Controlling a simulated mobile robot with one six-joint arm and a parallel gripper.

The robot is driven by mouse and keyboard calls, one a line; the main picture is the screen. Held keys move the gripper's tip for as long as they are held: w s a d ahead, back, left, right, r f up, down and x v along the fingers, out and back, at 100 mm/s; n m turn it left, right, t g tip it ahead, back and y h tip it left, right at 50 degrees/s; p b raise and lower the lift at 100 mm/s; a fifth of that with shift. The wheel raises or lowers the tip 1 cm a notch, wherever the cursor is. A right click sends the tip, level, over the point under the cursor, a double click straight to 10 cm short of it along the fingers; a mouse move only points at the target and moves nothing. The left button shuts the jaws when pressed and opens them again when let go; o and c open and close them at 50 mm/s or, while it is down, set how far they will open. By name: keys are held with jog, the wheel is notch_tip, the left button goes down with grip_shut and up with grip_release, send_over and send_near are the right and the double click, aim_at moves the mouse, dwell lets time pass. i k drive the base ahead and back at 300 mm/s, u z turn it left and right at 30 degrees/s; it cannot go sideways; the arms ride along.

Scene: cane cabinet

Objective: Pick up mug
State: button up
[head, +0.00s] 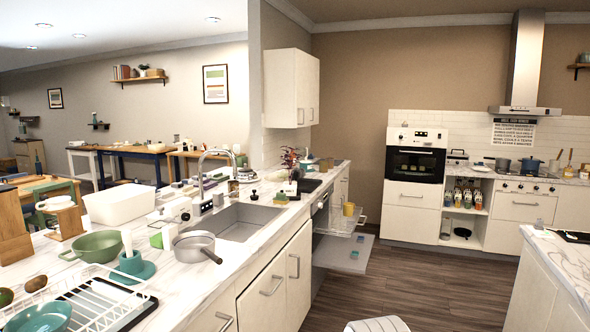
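A small yellow mug-like cup (348,209) stands on the pulled-out upper rack (338,222) of the open dishwasher, right of the sink counter. I cannot tell which of the two the task means. My gripper is not in view.
The marble counter (230,271) on the left carries a green pot (98,247), a grey saucepan (194,246), a dish rack (103,304) and a white bin (117,204). The open dishwasher door (340,254) juts over the floor. The wood floor (430,285) is mostly clear.

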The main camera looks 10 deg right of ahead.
aim_at(323, 165)
jog(key=z, duration=0.35)
jog(key=i, duration=0.85)
jog(key=z, duration=0.8)
jog(key=i, duration=3.1)
jog(key=u, duration=0.75)
jog(key=i, duration=0.75)
jog(key=u, duration=0.25)
jog(key=k, duration=0.75)
jog(key=u, duration=0.2)
jog(key=i, duration=0.75)
jog(key=z, duration=0.05)
